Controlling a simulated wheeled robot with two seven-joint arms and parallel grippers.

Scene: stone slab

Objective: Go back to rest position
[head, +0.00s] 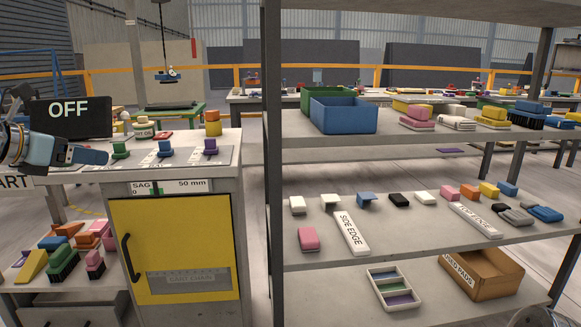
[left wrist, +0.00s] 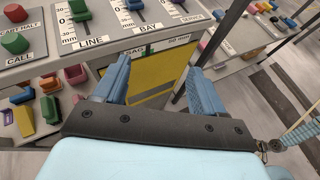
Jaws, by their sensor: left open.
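My left gripper (head: 92,155) comes in from the left edge in the head view, with blue fingers, beside the control console and in front of the OFF sign. In the left wrist view the left gripper (left wrist: 156,82) has its two blue fingers apart with nothing between them. Beyond the fingers is the yellow cabinet door (left wrist: 150,75). The console top (head: 190,160) holds a green lever (head: 120,149), a blue lever (head: 165,149) and a purple lever (head: 210,147). The gripper appears apart from the levers. My right gripper is not in view.
A grey shelf rack (head: 274,200) stands at centre and right, holding a blue bin (head: 343,116), several coloured blocks and a cardboard box (head: 490,290). The OFF sign (head: 70,120) stands behind the left gripper. Colourful brushes and blocks (head: 62,262) lie on a low shelf at left.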

